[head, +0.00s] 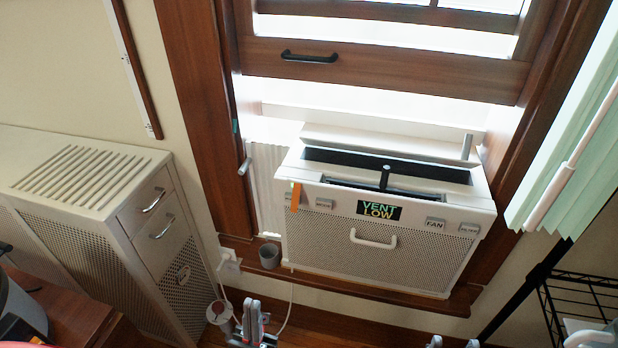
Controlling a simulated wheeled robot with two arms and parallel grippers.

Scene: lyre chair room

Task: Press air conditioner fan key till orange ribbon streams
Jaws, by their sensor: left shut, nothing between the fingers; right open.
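The white air conditioner (330,240) sits in the window opening. Its display (379,210) reads "VENT LOW" in green and yellow. The key marked FAN (435,224) is right of the display. The orange ribbon (296,196) hangs down over the front at the left end of the top vent. My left gripper (256,316) is shut and empty, low in the picture, below and left of the unit. My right gripper (455,342) is open at the bottom edge, below the unit's right part and mostly cut off. Both are apart from the keys.
Other keys (325,203) and (468,228) flank the display, and a handle (374,240) projects from the front grille. A grey cup (269,256) stands on the wooden sill at left. A white cabinet (90,185) stands left; green blinds (570,130) and a wire rack (580,305) are right.

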